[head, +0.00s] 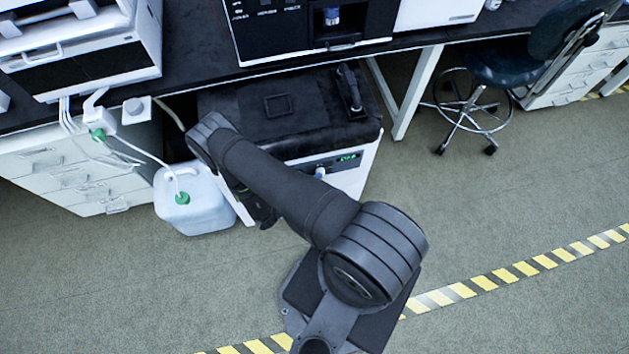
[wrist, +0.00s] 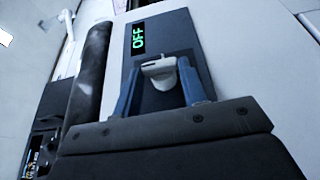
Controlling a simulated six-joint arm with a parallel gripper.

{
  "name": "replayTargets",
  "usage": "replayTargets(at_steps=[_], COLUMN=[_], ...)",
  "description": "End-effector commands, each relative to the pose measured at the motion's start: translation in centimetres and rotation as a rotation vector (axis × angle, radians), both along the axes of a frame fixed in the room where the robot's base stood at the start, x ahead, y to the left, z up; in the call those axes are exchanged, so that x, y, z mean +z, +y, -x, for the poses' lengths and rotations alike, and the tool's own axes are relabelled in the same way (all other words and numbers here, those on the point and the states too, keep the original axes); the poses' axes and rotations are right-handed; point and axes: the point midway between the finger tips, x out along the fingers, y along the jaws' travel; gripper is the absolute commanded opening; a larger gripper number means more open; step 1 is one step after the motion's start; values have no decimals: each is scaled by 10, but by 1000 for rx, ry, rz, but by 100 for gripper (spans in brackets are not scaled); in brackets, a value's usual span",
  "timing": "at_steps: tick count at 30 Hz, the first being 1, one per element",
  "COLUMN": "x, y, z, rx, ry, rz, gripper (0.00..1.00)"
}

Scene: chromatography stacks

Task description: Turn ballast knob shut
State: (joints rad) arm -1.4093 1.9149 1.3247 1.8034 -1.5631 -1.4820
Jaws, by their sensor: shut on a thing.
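The ballast knob (wrist: 162,75) is a pale grey knob on the dark front panel (wrist: 186,32) of a white floor unit. In the wrist view my gripper (wrist: 159,68) has its two blue fingers on either side of the knob and is shut on it. The green display (wrist: 139,36) above the knob reads OFF. In the head view the display (head: 348,157) shows small green characters, and a pale knob (head: 320,173) shows beside my arm. My arm hides part of the unit's front there.
The floor unit's black top (head: 310,103) sits under the bench (head: 195,66). A white jug (head: 195,205) with a green cap and tubing stands left of it. A bench leg (head: 416,92) and a stool (head: 466,104) are to the right. The floor in front is clear.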

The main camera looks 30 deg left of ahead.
Motion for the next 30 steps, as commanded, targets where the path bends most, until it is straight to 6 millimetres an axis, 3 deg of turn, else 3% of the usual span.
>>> replayTargets(at_steps=[4,5,7,8,22,30], x=[0,0,0,0,0,0], y=[1,1,1,1,1,14], z=[-1,-1,-1,-1,2,30], rx=[2,2,2,2,2,7], ry=[1,1,1,1,1,1], rz=[-2,-2,-2,-2,-1,-3], gripper=[15,44,58,60,60,60])
